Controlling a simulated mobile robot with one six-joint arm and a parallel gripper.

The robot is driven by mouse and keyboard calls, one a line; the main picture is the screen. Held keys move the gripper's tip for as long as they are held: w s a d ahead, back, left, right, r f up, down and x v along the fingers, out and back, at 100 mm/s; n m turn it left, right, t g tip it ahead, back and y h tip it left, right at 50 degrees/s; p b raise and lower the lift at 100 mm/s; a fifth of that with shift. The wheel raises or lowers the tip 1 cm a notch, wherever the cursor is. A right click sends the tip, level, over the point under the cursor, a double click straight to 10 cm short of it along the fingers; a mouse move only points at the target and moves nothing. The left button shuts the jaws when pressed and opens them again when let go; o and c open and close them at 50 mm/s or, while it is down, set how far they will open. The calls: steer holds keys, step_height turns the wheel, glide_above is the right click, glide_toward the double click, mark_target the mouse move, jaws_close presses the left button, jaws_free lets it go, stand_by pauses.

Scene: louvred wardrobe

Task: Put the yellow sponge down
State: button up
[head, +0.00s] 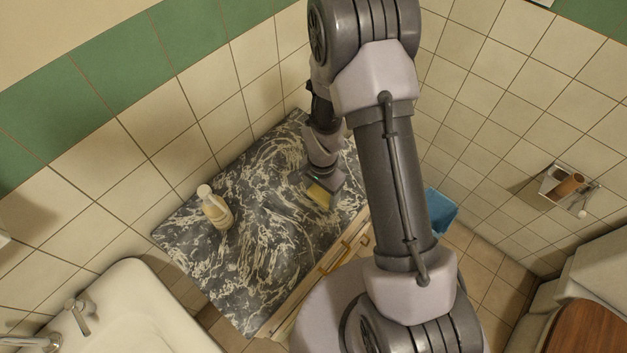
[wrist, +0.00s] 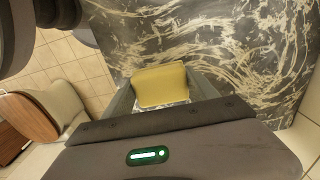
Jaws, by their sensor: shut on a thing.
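The yellow sponge (wrist: 161,85) is between the two fingers of my gripper (wrist: 162,92) in the wrist view, and the gripper is shut on it. The marbled top (wrist: 240,50) also fills much of the wrist view behind the sponge. I cannot tell whether the sponge touches the top or is held just above it.
A pale bottle (head: 216,209) stands on the left part of the countertop. A white basin with a tap (head: 76,313) is at lower left. A blue bin (head: 440,211) is right of my arm. Tiled walls close off the back. The countertop's middle is clear.

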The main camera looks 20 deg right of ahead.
mark_target(314, 185)
steer(key=w, duration=0.5)
steer(key=shift+a+f, duration=0.35)
steer(key=shift+f+b, duration=0.55)
steer(key=shift+f, duration=1.15)
steer(key=shift+f, duration=0.2)
steer(key=o, duration=1.3)
steer(key=shift+r, duration=0.1)
steer(key=shift+r, duration=0.1)
